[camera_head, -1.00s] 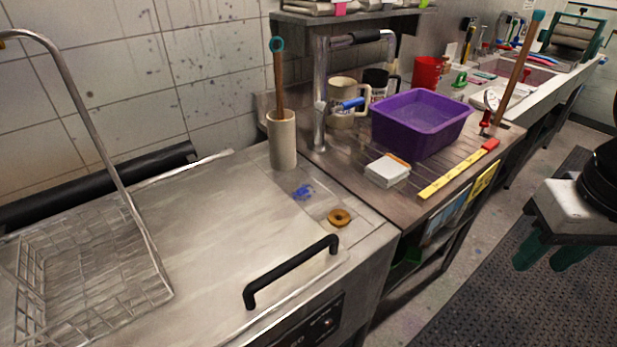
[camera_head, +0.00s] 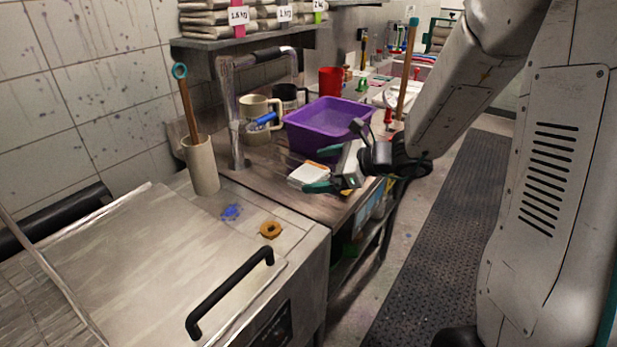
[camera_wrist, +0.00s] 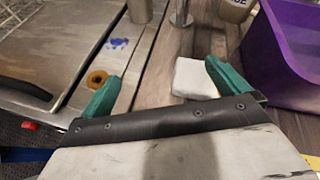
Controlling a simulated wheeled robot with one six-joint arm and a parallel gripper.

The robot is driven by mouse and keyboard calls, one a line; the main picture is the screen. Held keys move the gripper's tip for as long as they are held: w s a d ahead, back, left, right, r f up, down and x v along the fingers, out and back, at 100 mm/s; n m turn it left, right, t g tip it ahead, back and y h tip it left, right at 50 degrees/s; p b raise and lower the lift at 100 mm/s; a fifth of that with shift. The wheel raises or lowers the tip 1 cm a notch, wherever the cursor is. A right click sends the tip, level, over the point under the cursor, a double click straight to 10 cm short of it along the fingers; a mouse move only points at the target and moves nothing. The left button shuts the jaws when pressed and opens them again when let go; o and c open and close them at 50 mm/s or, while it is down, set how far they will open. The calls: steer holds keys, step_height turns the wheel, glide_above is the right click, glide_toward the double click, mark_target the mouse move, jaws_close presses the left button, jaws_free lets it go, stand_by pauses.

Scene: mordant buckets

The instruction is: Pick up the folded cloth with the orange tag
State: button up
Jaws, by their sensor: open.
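The folded white cloth (camera_head: 309,174) lies on the wooden-looking counter, in front of the purple tub. An orange strip shows along its far edge in the head view. In the wrist view the cloth (camera_wrist: 193,78) lies just ahead of the fingertips, nearer the right finger, which covers part of its right side. I cannot tell whether a finger touches the cloth.
The purple tub (camera_head: 327,124) stands close behind the cloth. Beige (camera_head: 259,117) and dark mugs and a steel tap (camera_head: 232,110) stand at the back left. A brown ring (camera_head: 270,229) and blue stain lie on the steel top. A black handle (camera_head: 228,292) rises in front.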

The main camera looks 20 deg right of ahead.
mark_target(315, 173)
steer(key=w+d+f+m+t+h, duration=0.1)
steer(key=w+d+f+m, duration=0.1)
steer(key=w+d+f+m+t+h, duration=0.1)
steer(key=d+f+m, duration=0.1)
steer(key=shift+w+d+f+m, duration=0.25)
steer(key=shift+w+d+m, duration=0.1)
steer(key=shift+d+m, duration=0.05)
steer(key=shift+w+f, duration=0.2)
steer(key=shift+w, duration=0.1)
steer(key=x, duration=0.7)
steer(key=shift+a, duration=0.1)
steer(key=shift+c, duration=0.3)
steer(key=c, duration=0.7)
